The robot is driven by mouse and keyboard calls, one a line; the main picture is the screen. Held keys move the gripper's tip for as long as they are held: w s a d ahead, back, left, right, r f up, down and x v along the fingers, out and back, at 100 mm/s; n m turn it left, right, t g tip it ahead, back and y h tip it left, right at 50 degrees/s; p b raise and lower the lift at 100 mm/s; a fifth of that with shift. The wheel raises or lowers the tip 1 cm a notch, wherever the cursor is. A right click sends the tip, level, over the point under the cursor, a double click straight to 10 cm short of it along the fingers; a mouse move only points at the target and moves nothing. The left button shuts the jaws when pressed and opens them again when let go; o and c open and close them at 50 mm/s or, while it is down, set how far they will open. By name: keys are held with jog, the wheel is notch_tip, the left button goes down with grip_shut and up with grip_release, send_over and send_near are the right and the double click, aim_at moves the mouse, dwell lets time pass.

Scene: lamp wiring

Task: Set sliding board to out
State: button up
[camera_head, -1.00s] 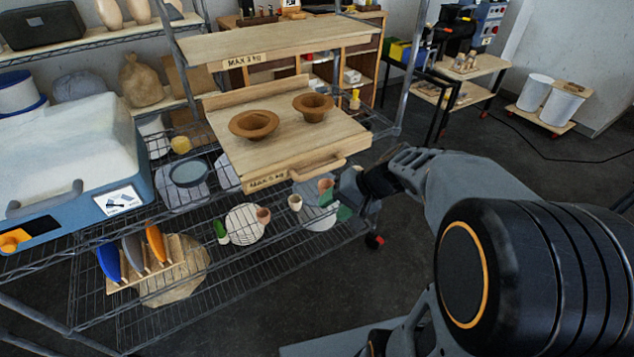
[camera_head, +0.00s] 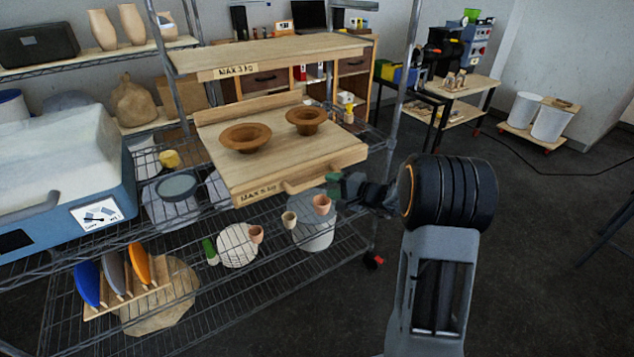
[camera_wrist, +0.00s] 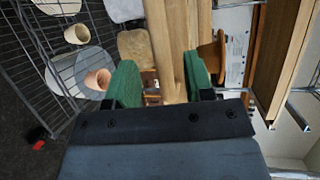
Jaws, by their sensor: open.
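My gripper (camera_head: 336,187) is at the right end of the handle. In the wrist view, its green fingers (camera_wrist: 160,82) are apart, with the wooden handle (camera_wrist: 168,45) between them. Whether they touch it I cannot tell.
The fixed upper shelf (camera_head: 265,56) is above the board. A wire shelf below holds small pots, including a terracotta pot (camera_head: 321,204) close under my gripper, and a plate rack (camera_head: 125,290). A metal rack post (camera_head: 400,85) stands to the right.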

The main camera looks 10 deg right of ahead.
aim_at(320, 182)
jog(key=shift+x, duration=2.9)
grip_shut()
